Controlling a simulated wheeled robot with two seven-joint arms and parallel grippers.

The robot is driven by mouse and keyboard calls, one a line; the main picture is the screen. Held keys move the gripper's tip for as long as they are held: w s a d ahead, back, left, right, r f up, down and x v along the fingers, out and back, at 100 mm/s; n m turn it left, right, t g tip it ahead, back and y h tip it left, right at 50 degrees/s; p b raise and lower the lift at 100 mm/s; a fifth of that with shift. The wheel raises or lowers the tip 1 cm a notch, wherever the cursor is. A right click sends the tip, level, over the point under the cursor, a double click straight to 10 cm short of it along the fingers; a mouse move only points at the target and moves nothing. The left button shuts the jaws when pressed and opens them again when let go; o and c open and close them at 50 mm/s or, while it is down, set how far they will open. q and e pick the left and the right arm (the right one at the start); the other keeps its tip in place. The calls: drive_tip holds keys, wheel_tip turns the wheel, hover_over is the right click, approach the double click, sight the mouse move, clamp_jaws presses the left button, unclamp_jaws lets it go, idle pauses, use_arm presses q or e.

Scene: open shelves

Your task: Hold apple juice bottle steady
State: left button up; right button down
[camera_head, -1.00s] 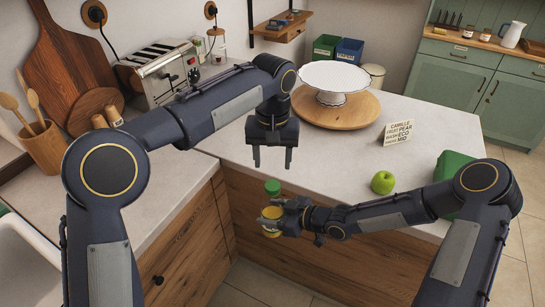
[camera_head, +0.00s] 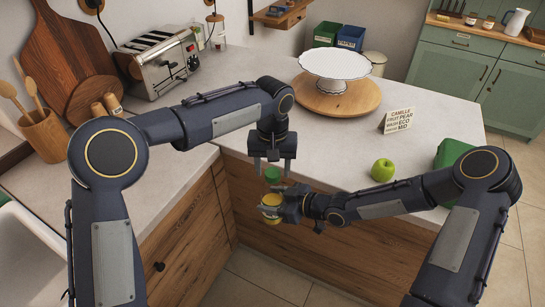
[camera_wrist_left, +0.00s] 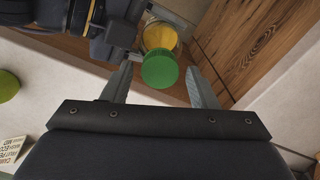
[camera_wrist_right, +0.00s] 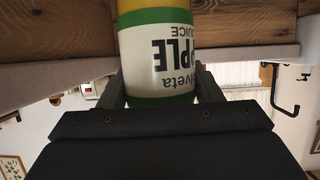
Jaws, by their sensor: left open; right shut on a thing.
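The apple juice bottle (camera_head: 271,207) has a green cap, a yellow body and a white label reading "APPLE JUICE" in the right wrist view (camera_wrist_right: 160,60). My right gripper (camera_head: 276,205) is shut on the bottle's body, holding it in front of the counter's front edge. My left gripper (camera_head: 272,170) is open and points down just above the bottle. In the left wrist view the green cap (camera_wrist_left: 160,69) lies between and a little beyond the open fingers (camera_wrist_left: 160,85). Whether the fingers touch the cap, I cannot tell.
A green apple (camera_head: 382,170), a text card (camera_head: 397,122) and a white cake stand (camera_head: 334,66) on a round wooden board are on the counter (camera_head: 330,150). A toaster (camera_head: 158,63) stands at the back left. The wooden cabinet front (camera_head: 190,225) is close behind the bottle.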

use_arm(q)
drive_tip(key=shift+f, duration=0.2)
drive_tip(key=c, duration=1)
drive_tip(key=m, duration=0.3)
drive_tip(key=shift+m, duration=0.4)
drive_tip(key=m, duration=0.4)
drive_tip(key=o, duration=1.2)
drive_tip(key=shift+c, duration=0.2)
